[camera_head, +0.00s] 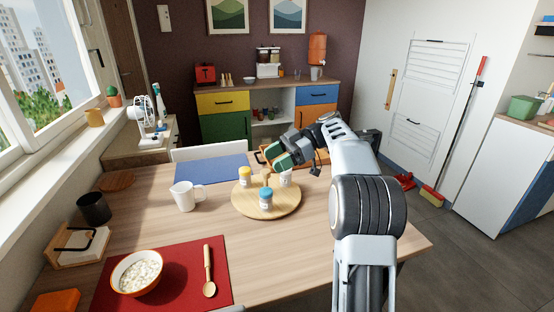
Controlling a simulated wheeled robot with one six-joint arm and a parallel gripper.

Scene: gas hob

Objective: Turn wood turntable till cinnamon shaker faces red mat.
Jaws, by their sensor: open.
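The round wood turntable (288,209) lies on the wooden table. It carries a yellow-lidded shaker (245,178) at the back left, a teal-lidded shaker (266,200) at the front, and a whitish shaker (286,179) at the right. A small wooden knob (266,178) shows between them. The labels are too small to read, so I cannot tell which is cinnamon. The red mat (205,291) lies at the front left of the table. My gripper (276,156) is open and empty, above and behind the turntable's far side.
A white bowl of food with an orange rim (137,273) and a wooden spoon (208,271) are on the red mat. A white pitcher (187,196) stands left of the turntable. A blue mat (210,169) lies behind. Clear tabletop lies between turntable and red mat.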

